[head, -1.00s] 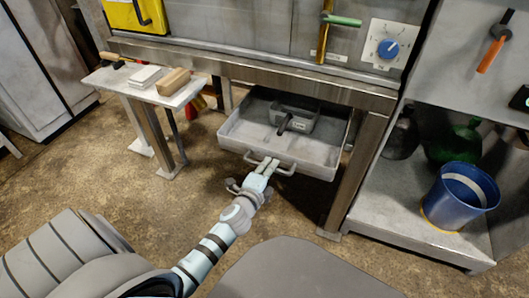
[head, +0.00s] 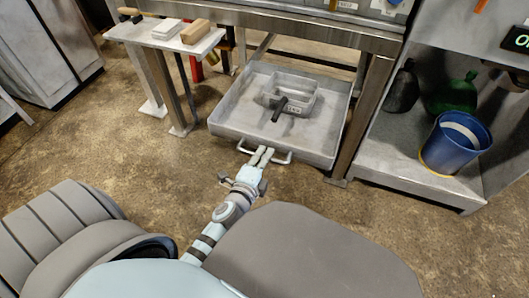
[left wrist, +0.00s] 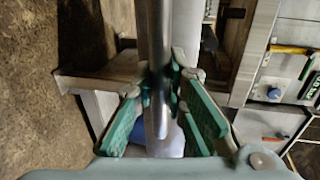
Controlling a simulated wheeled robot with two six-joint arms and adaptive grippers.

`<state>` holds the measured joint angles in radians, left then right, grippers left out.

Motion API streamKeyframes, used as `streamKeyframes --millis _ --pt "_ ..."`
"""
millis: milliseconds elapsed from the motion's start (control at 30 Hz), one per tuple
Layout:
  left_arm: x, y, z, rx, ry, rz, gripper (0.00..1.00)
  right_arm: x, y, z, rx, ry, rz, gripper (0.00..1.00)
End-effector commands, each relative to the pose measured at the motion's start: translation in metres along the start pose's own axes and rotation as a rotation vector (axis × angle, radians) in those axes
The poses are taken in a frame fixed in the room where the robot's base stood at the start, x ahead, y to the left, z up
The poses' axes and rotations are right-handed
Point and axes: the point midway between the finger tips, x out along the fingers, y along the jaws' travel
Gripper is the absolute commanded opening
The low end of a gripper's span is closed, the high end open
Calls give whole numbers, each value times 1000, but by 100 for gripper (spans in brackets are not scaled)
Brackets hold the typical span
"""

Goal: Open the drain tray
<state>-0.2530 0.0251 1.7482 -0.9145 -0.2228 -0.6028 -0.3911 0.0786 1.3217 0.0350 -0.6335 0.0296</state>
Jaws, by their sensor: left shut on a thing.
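The drain tray (head: 235,117) is a wide, shallow grey metal tray standing out from under the compactor's frame. A small grey box with a dark handle (head: 290,95) sits inside it. The tray's front bar handle (head: 284,161) faces me. My left gripper (head: 264,158) is shut on this handle. In the left wrist view the handle bar (left wrist: 160,70) runs between the teal-padded fingers (left wrist: 160,108). My right gripper is in neither view.
A side shelf (head: 170,37) with a wooden block (head: 195,31) and a white block stands left of the tray. A frame leg (head: 362,115) stands close on the right. Floor in front is clear.

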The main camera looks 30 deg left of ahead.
Motion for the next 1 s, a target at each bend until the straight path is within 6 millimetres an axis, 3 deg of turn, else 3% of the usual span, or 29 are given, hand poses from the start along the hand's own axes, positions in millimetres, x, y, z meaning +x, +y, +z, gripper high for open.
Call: streamKeyframes --millis 367,400,533,833,1000 --pt "0 0 -1 5 1 1 0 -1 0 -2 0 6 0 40" --pt "0 0 -1 5 2 1 14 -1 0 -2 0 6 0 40" --pt "0 0 -2 5 4 0 33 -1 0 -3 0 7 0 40" --pt "0 -1 -2 3 4 -1 33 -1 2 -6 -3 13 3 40" --pt "-3 -18 -1 0 0 -6 33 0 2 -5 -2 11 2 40"
